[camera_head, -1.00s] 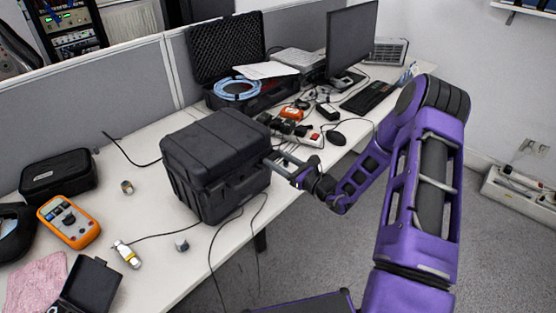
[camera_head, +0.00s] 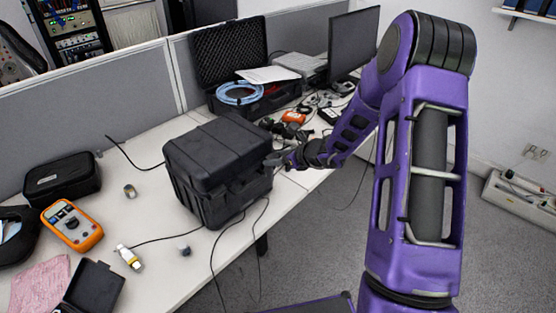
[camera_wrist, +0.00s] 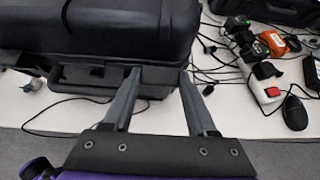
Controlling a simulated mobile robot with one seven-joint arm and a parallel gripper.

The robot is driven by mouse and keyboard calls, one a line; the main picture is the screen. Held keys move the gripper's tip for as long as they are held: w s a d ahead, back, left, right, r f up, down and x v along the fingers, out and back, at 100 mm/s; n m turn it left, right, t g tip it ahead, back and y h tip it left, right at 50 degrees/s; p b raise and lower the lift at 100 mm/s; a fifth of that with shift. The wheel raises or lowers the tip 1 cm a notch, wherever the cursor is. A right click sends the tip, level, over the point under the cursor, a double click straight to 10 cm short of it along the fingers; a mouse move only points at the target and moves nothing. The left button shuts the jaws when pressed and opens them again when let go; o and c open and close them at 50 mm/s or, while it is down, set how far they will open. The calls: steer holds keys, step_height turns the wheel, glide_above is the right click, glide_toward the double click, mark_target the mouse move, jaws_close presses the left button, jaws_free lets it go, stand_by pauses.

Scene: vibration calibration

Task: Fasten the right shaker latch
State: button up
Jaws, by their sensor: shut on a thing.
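The black shaker case (camera_head: 215,160) stands shut on the white bench, and its front edge fills the upper left of the wrist view (camera_wrist: 100,35). Its carry handle (camera_wrist: 80,92) shows left of my fingers. My gripper (camera_head: 279,160) is at the right end of the case's front. In the wrist view my gripper (camera_wrist: 160,73) has its two fingers apart, one on each side of a dark part at the right latch's place, and is shut on it. The latch's own shape is too dark to make out, and so is whether it is fastened.
An open black case (camera_head: 230,70) with a blue coiled cable (camera_head: 240,93) stands behind. Plugs, a power strip (camera_wrist: 262,88) and a mouse (camera_wrist: 294,113) lie to the right. An orange meter (camera_head: 72,225) and a dark pouch (camera_head: 62,177) lie left. Open floor is in front.

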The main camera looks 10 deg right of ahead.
steer(key=shift+w+g+h, duration=0.1)
steer(key=shift+g+h, duration=0.2)
steer(key=shift+g, duration=0.2)
steer(key=o, duration=1.4)
steer(key=shift+a+r, duration=0.1)
steer(key=shift+c, duration=0.2)
steer(key=v, duration=1.7)
steer(key=shift+r, duration=0.15)
